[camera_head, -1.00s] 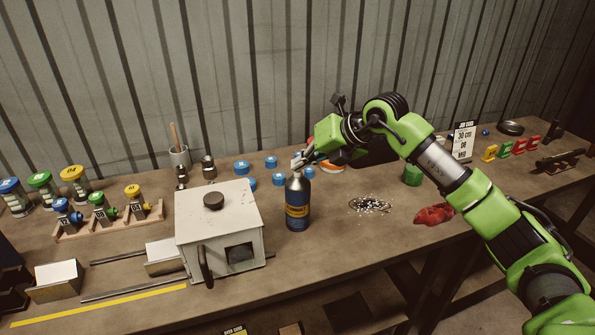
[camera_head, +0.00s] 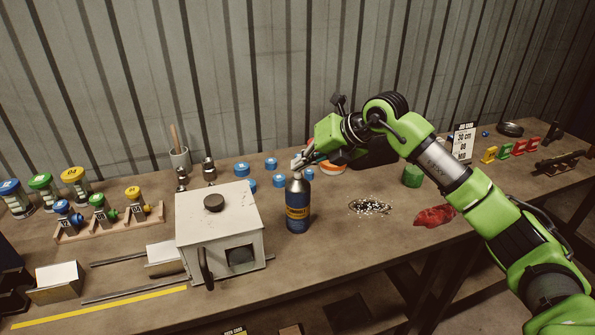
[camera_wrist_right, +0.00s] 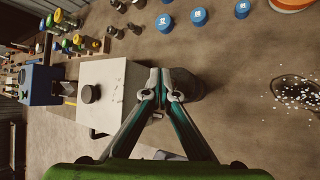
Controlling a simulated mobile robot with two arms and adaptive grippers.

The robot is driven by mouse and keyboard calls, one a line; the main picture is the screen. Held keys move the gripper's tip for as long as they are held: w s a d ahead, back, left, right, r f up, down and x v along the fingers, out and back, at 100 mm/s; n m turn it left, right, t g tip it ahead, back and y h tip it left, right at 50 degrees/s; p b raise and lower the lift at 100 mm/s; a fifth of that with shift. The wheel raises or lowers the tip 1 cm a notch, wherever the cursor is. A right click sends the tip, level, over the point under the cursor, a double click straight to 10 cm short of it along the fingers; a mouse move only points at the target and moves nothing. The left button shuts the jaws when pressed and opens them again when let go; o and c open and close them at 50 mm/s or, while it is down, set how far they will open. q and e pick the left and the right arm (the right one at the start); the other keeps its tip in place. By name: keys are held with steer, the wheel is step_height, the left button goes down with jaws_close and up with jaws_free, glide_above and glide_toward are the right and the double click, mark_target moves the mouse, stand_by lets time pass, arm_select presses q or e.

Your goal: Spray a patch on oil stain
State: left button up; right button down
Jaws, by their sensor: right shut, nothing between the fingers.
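A dark blue spray bottle (camera_head: 297,205) with a yellow label stands upright on the bench, right of the white box machine. My right gripper (camera_head: 298,165) is at the top of the bottle, with its fingers shut and nothing between them. In the right wrist view its fingertips (camera_wrist_right: 166,92) meet over the bottle (camera_wrist_right: 186,82), which they partly hide. I cannot tell whether they touch the bottle's top. The oil stain (camera_head: 370,206), a dark patch strewn with white specks, lies right of the bottle. It also shows at the right of the wrist view (camera_wrist_right: 297,93). My left gripper is not in view.
The white box machine (camera_head: 218,225) stands close left of the bottle. Several blue caps (camera_head: 271,164) lie behind it. A red cloth (camera_head: 435,216) and a green cylinder (camera_head: 412,175) are right of the stain. Bare bench lies between bottle and stain.

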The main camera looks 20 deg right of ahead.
mark_target(300, 173)
steer(key=shift+r+p, duration=1.8)
steer(key=shift+r, duration=1.15)
